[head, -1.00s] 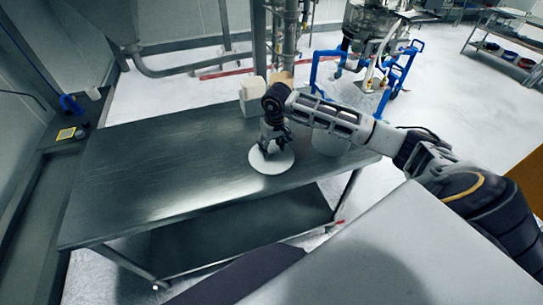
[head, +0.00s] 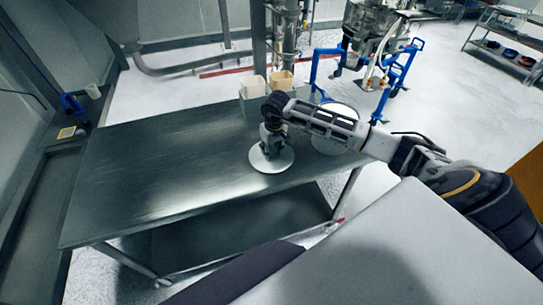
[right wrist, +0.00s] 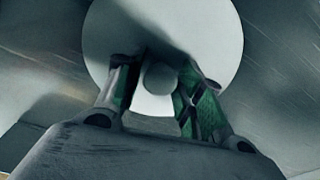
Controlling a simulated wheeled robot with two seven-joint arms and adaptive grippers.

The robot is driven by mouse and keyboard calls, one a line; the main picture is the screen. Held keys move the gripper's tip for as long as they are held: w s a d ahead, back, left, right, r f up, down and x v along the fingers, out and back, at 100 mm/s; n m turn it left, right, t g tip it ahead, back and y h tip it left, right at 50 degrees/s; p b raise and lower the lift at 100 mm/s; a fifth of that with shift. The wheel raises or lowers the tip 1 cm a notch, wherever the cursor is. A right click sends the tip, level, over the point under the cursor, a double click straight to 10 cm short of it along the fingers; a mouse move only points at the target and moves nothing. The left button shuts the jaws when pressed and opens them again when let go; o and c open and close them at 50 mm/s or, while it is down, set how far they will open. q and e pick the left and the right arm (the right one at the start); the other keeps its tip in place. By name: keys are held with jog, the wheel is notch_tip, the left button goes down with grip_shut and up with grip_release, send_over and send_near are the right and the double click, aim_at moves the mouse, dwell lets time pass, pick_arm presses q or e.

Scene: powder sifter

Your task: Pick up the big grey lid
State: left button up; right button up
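The big grey lid (head: 271,167), a pale round disc, lies flat on the metal table near its right front edge. In the right wrist view it shows as a pale disc (right wrist: 222,50) with a small round knob (right wrist: 160,78) at its middle. My right gripper (head: 270,150) is over the lid, pointing down. In the right wrist view its two green-padded fingers (right wrist: 160,90) stand apart, one on each side of the knob. I cannot tell whether either finger touches it. My left gripper is not in view.
The dark metal table (head: 150,170) is clear to the left. A pale round container (head: 340,113) stands behind my right forearm. A blue-framed machine (head: 385,85) stands behind.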

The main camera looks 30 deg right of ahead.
aim_at(271, 150)
jog(key=c, duration=0.6)
jog(key=shift+r+b, duration=0.95)
jog(key=shift+r, duration=4)
